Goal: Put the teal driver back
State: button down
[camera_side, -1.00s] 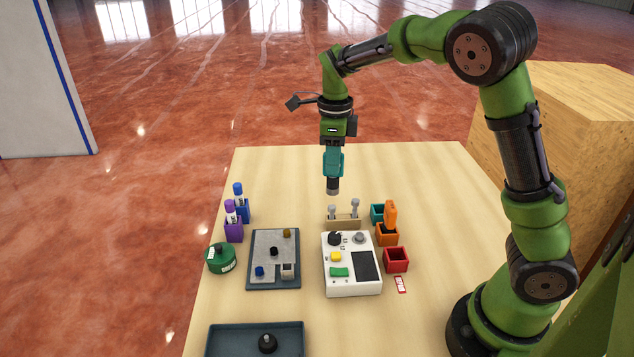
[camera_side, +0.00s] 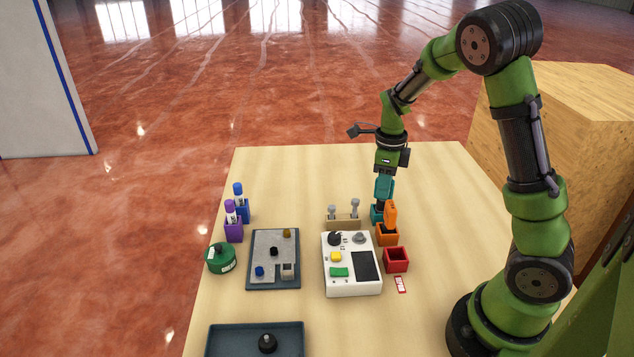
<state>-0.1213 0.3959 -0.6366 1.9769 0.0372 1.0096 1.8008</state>
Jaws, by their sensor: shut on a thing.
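My gripper (camera_side: 384,174) is shut on the teal driver (camera_side: 384,188) and holds it upright, with its dark tip pointing down. The driver's lower end is at the teal holder (camera_side: 375,214), behind the orange driver. I cannot tell whether the tip is inside the holder or just above it. The orange driver (camera_side: 391,213) stands in the orange holder (camera_side: 387,238), just in front. The red holder (camera_side: 396,260) in front of that is empty.
A wooden rack with two grey-headed pieces (camera_side: 343,219) stands left of the teal holder. A white control box (camera_side: 351,266) and a grey board (camera_side: 274,259) lie in front. Purple and blue holders with markers (camera_side: 233,229) are at left. The table's back is clear.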

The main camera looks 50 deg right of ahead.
jog(key=shift+f, duration=0.8)
jog(key=shift+f, duration=0.15)
jog(key=c, duration=0.9)
grip_release()
jog(key=shift+c, duration=0.2)
